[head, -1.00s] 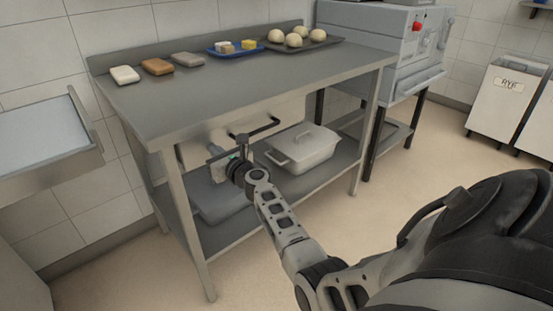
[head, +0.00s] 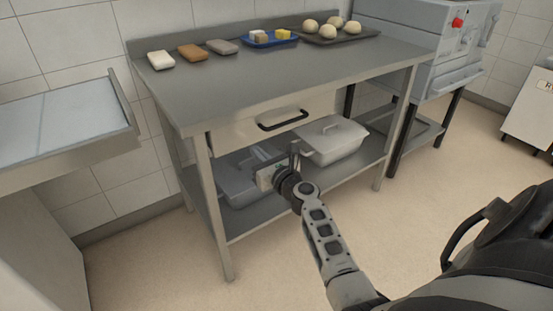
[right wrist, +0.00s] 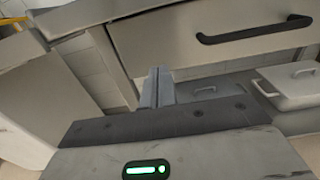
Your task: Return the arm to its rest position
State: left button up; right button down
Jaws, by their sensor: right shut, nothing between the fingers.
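My right gripper (head: 263,157) is in front of the steel table, below the drawer (head: 245,133) and its black bar handle (head: 283,120). It is clear of the handle. In the right wrist view its two fingers (right wrist: 157,86) are together with nothing between them, and the handle (right wrist: 255,30) is up to the right. My right arm reaches in from the lower right of the head view. The drawer front looks flush under the tabletop. My left gripper is not in view.
The table (head: 240,85) holds three bars, a blue tray (head: 258,43) and a dark tray of dough balls (head: 352,39). On its lower shelf are a grey lidded container (head: 240,185) and a white lidded dish (head: 335,140). An oven (head: 440,50) stands right; open floor lies in front.

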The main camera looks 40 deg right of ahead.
pick_arm(q)
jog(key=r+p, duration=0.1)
jog(key=p, duration=0.1)
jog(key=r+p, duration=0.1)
jog(key=p, duration=0.1)
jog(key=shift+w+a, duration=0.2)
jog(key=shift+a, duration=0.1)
pick_arm(e)
jog(key=s+a+f+m+g+y, duration=0.2)
jog(key=s+a+m+g, duration=0.1)
jog(key=s+a+m, duration=0.8)
jog(key=s+a+f+m+g+y, duration=0.2)
jog(key=s+a+f+m+g, duration=0.1)
jog(key=s+a+m, duration=0.8)
jog(key=s+m+g, duration=0.1)
jog(key=s+m, duration=0.4)
jog(key=m, duration=0.6)
jog(key=shift+s+a+y, duration=0.2)
jog(key=shift+a+y, duration=0.15)
jog(key=shift+y, duration=0.05)
